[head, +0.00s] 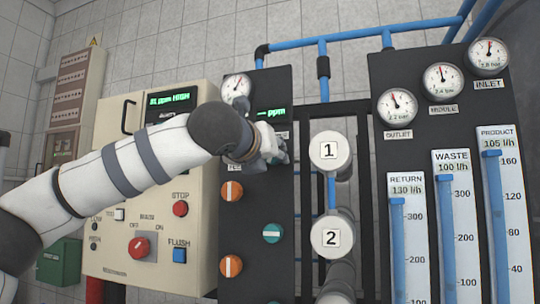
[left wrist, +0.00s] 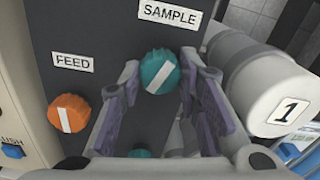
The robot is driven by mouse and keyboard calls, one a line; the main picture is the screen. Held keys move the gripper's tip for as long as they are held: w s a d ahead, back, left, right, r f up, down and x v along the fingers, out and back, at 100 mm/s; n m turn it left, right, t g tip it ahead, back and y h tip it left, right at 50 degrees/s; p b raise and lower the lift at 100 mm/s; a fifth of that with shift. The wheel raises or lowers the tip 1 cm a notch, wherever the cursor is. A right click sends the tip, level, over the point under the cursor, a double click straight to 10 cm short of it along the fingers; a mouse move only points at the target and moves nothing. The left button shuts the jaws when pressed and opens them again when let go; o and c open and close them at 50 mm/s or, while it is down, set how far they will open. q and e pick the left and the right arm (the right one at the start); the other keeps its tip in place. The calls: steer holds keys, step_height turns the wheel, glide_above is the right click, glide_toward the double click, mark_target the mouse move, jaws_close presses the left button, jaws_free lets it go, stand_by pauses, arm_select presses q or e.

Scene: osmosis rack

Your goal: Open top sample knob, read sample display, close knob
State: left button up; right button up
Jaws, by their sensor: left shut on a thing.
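The top sample knob (left wrist: 160,72) is teal with a white bar, below the SAMPLE label (left wrist: 170,17) in the left wrist view. Its bar slants, upper end to the right. My left gripper (left wrist: 158,84) has a finger on each side of the knob and is shut on it. In the head view my left gripper (head: 274,148) is at the upper part of the dark panel (head: 260,210), and it hides the knob. The sample display (head: 270,114) shows green "ppm"; its number is hidden behind my arm. My right gripper is in neither view.
A cream control box (head: 150,215) stands left, with its own green display (head: 168,98). The orange feed knob (left wrist: 68,113) is left of the sample knob; white cylinder 1 (head: 329,151) is close on the right. Another teal knob (head: 272,233) is lower on the panel.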

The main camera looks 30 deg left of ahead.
arm_select(q)
steer(key=shift+n, duration=2.2)
steer(key=o, duration=1.1)
steer(key=shift+o, duration=0.2)
steer(key=v, duration=1.2)
